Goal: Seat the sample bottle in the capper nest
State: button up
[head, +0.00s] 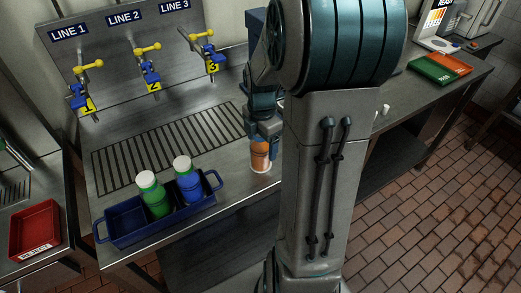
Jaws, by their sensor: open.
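My gripper (264,137) points down over the bench, close to the front edge, right of the blue carrier. Its jaws are open at the upper part of an orange bottle (260,155) with a pale bottom. The bottle looks upright, but its top is hidden by the gripper. I cannot tell whether the jaws touch it or what it stands on. Two more bottles with white caps, one green (154,196) and one blue (188,183), stand in the blue carrier (132,234). I cannot make out the capper nest; my arm hides part of the bench.
Three blue valves with yellow handles (90,66) line the back panel under LINE 1 to 3 labels. A slotted drain (165,148) lies before them. A red REJECT tray (36,228) is at left. Green (435,70) and orange (453,62) trays are far right.

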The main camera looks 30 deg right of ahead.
jog(key=shift+f, duration=0.1)
jog(key=c, duration=1.2)
jog(key=shift+r, duration=0.65)
notch_tip(320, 180, up, 3)
jog(key=shift+f+b, duration=0.1)
jog(key=shift+b, duration=0.2)
jog(key=d+r, duration=0.2)
jog(key=d, duration=0.2)
jog(key=d+r, duration=0.2)
jog(key=d, duration=0.1)
jog(key=d+r+b, duration=0.1)
jog(key=d+r, duration=0.2)
jog(key=d, duration=0.1)
jog(key=shift+d, duration=0.3)
